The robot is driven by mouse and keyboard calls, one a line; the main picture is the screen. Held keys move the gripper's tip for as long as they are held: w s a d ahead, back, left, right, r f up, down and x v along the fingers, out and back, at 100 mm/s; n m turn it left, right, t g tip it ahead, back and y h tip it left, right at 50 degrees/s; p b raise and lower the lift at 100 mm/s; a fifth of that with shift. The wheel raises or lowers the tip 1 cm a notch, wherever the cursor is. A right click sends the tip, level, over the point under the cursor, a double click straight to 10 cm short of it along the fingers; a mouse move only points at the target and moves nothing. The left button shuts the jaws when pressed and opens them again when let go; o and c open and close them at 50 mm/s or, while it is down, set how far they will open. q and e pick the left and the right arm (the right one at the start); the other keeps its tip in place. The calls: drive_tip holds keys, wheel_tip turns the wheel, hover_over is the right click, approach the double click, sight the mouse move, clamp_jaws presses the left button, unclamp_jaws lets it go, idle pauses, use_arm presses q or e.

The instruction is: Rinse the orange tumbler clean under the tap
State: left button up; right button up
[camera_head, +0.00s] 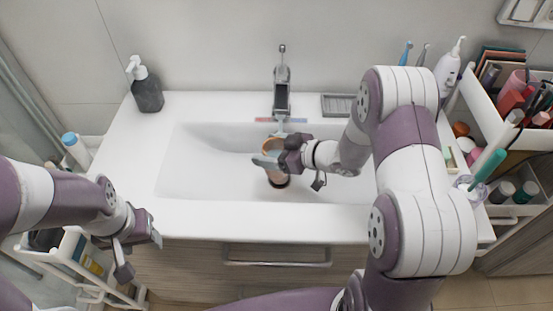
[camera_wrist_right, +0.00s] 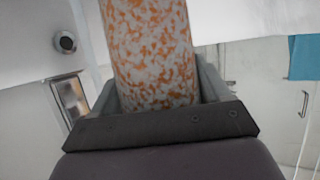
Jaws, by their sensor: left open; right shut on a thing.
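The orange tumbler (camera_head: 271,147) is inside the sink basin below the tap (camera_head: 282,88), mostly hidden behind my right gripper (camera_head: 270,161). In the right wrist view, the tumbler (camera_wrist_right: 152,55) shows orange with many pale whitish patches. My right gripper is shut around it. A pale blue strip shows between the tap's spout and the tumbler; I cannot tell whether it is running water. My left gripper (camera_head: 140,248) is open and empty, in front of the counter at the lower left.
The white sink basin (camera_head: 190,170) is set in a white counter. A dark soap dispenser (camera_head: 147,90) stands at its back left. A grey soap dish (camera_head: 338,105) lies behind the basin. A cosmetics cart (camera_head: 465,105) crowds the right side. A white cart (camera_head: 62,266) stands at lower left.

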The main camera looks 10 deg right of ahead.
drive_tip(key=s+a+r+p, duration=0.2)
drive_tip(key=s+r+p, duration=0.2)
drive_tip(key=r+p, duration=0.2)
drive_tip(key=shift+s, duration=0.3)
idle(0.7)
